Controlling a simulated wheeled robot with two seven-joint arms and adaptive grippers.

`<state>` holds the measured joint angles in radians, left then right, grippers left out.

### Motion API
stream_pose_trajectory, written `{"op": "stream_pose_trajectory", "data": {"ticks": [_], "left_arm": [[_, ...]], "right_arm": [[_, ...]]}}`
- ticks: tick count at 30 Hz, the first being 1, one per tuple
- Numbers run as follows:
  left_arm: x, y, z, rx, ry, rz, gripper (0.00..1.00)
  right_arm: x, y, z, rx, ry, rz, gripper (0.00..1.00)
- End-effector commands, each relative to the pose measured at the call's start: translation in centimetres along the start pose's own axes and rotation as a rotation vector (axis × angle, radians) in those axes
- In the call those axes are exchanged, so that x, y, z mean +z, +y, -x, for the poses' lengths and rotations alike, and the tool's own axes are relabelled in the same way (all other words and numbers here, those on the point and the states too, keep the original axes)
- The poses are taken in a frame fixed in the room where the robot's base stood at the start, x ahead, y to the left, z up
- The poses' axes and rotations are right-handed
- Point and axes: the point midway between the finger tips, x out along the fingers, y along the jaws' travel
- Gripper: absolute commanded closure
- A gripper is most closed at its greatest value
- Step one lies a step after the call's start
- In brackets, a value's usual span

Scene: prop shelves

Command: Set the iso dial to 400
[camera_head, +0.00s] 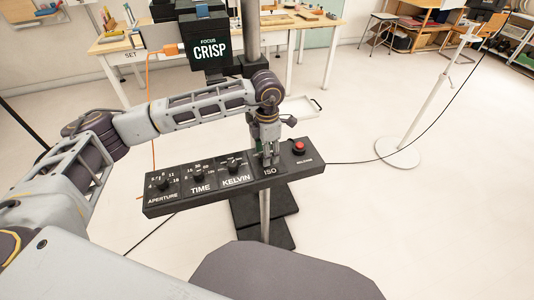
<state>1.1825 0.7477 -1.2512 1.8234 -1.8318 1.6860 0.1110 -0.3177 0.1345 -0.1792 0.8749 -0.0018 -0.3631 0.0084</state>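A black control panel (215,192) on a stand carries dials labelled APERTURE, TIME, KELVIN and ISO, left to right. My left gripper (270,158) points down at the ISO dial, with its fingers right over it. The fingers hide the ISO dial and its scale, so its setting cannot be read. I cannot tell whether the fingers are closed on the dial. My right gripper is not in view.
A red button (299,147) sits at the panel's right end, close to the gripper. The aperture dial (162,183), time dial (198,176) and kelvin dial (233,167) are uncovered. A white stand (398,150) is at right.

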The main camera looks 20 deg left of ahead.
Motion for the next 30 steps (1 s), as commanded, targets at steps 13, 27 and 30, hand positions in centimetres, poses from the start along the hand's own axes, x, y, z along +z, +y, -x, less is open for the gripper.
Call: {"op": "stream_pose_trajectory", "data": {"ticks": [13,27,30], "left_arm": [[0.1,0.0,6.3,0.003,-0.004,-0.001,0.5],[0.0,0.0,10.7,0.001,-0.002,0.0,0.5],[0.0,0.0,10.8,0.001,-0.001,0.0,0.5]], "right_arm": [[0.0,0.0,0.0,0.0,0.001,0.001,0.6],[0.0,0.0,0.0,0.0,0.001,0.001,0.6],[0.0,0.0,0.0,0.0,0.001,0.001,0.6]]}}
